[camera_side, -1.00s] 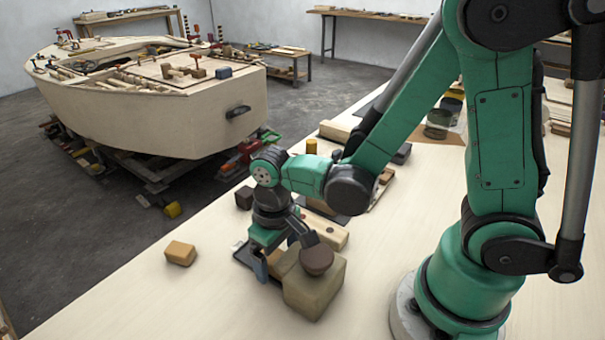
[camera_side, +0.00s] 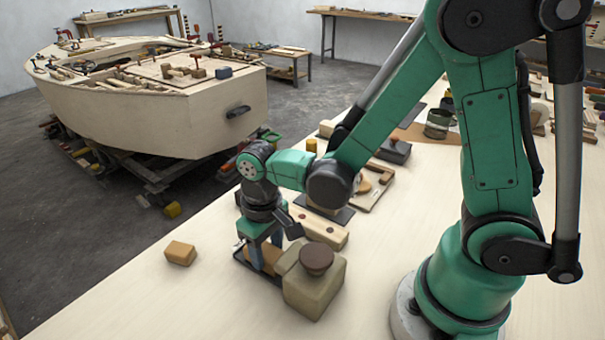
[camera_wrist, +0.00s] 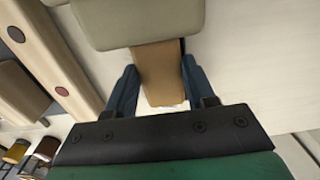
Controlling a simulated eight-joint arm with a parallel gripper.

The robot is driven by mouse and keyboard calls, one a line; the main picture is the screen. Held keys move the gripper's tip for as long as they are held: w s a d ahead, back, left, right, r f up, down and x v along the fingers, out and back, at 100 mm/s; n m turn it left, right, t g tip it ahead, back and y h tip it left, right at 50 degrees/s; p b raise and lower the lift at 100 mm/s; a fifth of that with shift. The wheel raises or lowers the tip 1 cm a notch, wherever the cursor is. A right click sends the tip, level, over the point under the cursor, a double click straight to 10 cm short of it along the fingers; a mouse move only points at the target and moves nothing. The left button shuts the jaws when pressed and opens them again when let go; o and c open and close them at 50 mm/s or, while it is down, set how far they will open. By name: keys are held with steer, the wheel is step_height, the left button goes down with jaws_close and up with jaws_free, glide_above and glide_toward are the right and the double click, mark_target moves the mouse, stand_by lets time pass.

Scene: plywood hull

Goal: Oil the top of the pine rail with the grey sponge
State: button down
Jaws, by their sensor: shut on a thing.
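My gripper (camera_side: 263,252) points down and is shut on a tan-brown block (camera_wrist: 161,72), which shows between its blue-grey fingers in the wrist view. In the side view the block (camera_side: 268,257) is partly hidden, over a thin dark tray (camera_side: 262,274); I cannot tell if it touches the tray. No plainly grey sponge shows, and I cannot tell if this block is the sponge. The pine rail (camera_side: 323,232), a pale bar with dark round plugs, lies behind the gripper; in the wrist view the rail (camera_wrist: 48,55) runs along the left.
An olive-beige container (camera_side: 316,290) with a brown round top (camera_side: 316,258) stands close beside my gripper. A small tan block (camera_side: 180,253) lies alone to the left. The front bench is clear.

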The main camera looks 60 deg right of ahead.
mark_target(264, 249)
steer(key=shift+w, duration=0.45)
steer(key=shift+c, duration=1.1)
jaws_free()
steer(key=shift+r, duration=2.8)
steer(key=s+d+r+t, duration=0.2)
steer(key=d+r+t, duration=0.3)
steer(key=r+t, duration=0.1)
steer(key=shift+d+r+t, duration=0.25)
steer(key=shift+r+t, duration=0.05)
steer(key=shift+t, duration=0.3)
